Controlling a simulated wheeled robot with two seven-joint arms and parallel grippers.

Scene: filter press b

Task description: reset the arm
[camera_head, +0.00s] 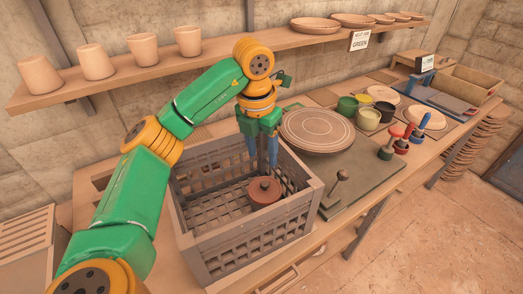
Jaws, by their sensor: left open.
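My left arm, green and orange, reaches in from the lower left. My left gripper (263,166) points down over the grey slatted crate (252,241), its fingers open and at or just inside the crate's far side. A brown lidded pot (265,192) sits in the crate, just below the fingertips. I cannot tell whether the fingers touch it; they do not appear to hold it. My right gripper is out of view.
A round wheel or plate (317,131) lies right of the crate on a grey mat (372,161). Several glaze cups (368,118) and coloured tools (397,132) stand farther right. A shelf (215,55) with cups and plates runs above the bench.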

